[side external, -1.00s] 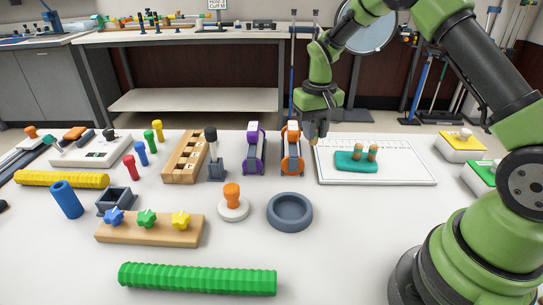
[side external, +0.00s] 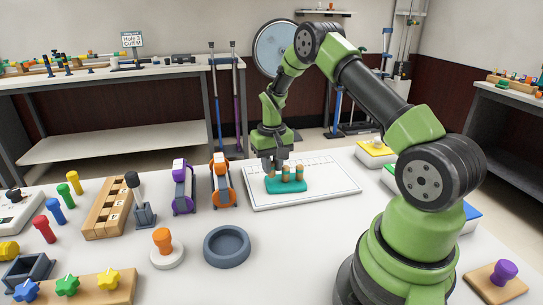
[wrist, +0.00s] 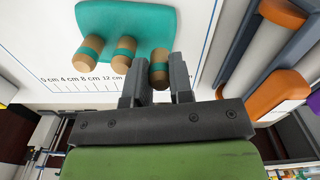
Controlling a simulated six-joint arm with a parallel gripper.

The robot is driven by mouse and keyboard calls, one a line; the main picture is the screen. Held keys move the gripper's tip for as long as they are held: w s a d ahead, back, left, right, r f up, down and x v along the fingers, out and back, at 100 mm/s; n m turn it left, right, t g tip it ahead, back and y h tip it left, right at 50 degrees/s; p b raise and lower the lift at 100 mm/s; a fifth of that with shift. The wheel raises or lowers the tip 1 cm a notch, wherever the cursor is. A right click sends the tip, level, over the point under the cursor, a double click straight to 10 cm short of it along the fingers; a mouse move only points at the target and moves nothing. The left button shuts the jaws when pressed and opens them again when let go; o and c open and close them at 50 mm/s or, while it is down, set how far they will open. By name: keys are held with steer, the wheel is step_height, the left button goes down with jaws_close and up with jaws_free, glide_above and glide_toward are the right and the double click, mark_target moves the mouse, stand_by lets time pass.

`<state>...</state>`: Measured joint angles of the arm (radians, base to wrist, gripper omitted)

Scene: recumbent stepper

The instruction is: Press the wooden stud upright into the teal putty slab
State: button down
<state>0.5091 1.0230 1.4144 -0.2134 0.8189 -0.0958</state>
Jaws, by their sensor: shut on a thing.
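The teal putty slab (side external: 290,187) lies on the white board, with two wooden studs standing in it, the nearer (side external: 285,174) and the right one (side external: 299,173). The stud looks roughly upright. Whether its lower end touches the putty cannot be told.
The white board (side external: 340,188) has printed centimetre marks. An orange-and-grey roller stand (side external: 222,182) and a purple one (side external: 183,188) stand left of the board. A grey round dish (side external: 227,247) lies in front. The board's right half is clear.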

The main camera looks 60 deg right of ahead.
steer(key=shift+f, duration=0.3)
steer(key=shift+s+f, duration=0.1)
steer(key=shift+f, duration=0.65)
stand_by(2.7)
steer(key=c, duration=0.9)
jaws_free()
steer(key=shift+r, duration=0.1)
steer(key=shift+r, duration=8.45)
